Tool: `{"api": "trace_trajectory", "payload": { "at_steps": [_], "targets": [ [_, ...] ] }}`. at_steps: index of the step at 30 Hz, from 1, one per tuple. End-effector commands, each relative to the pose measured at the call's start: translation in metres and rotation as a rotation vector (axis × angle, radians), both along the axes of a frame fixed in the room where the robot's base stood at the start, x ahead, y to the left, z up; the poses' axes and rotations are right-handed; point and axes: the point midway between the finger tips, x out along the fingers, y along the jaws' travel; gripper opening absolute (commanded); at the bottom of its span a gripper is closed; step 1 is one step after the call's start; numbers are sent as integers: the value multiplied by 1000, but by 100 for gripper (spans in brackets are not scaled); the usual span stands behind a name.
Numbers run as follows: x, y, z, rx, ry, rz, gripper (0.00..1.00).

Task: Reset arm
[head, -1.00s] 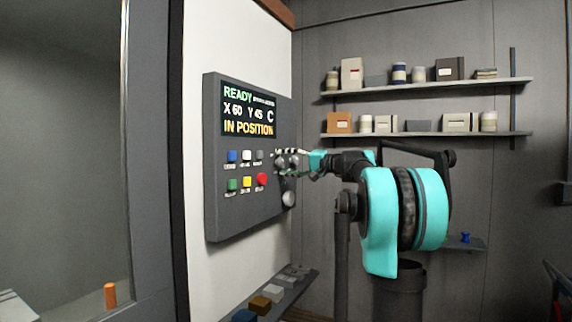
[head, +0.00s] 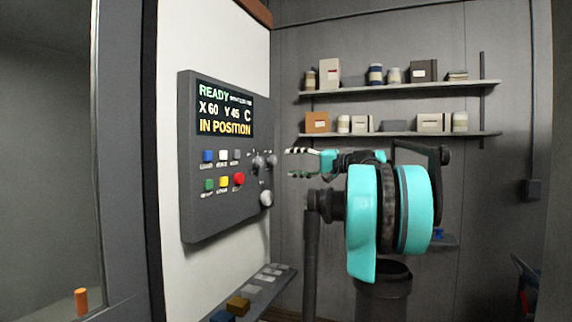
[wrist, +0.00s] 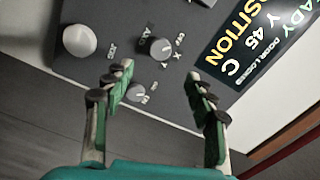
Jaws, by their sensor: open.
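My gripper (head: 291,163) is open and empty in the head view, just right of the control panel (head: 188,215) and apart from it. In the wrist view the two fingers of my gripper (wrist: 160,95) are spread, with the panel beyond them. A small knob (wrist: 136,92) shows between the fingers, a second knob (wrist: 161,48) lies above it, and a larger pale knob (wrist: 79,40) is at the upper left. The panel's screen (head: 224,108) reads READY, X 60, Y 45, C and IN POSITION. Coloured buttons, including a red button (head: 239,179), sit below the screen.
Two wall shelves (head: 400,136) with jars and boxes are behind my arm. A low ledge (head: 262,295) with several blocks runs below the panel. An orange cylinder (head: 81,302) stands at the lower left.

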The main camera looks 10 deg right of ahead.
Motion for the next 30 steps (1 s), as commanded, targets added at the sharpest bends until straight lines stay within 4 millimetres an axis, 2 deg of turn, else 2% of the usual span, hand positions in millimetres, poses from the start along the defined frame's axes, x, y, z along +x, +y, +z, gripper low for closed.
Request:
{"api": "trace_trajectory", "payload": {
  "at_steps": [10,14,17,23,27,30],
  "targets": [
    [-1,0,-2,-4,3,1,56],
    [-6,14,-28,-46,36,11,56],
    [-18,37,-74,-125,95,27,56],
    [-62,84,-198,-358,231,56,56],
    [-104,104,-283,-533,310,67,56],
    [-139,111,-343,-668,355,68,56]
  ]
}}
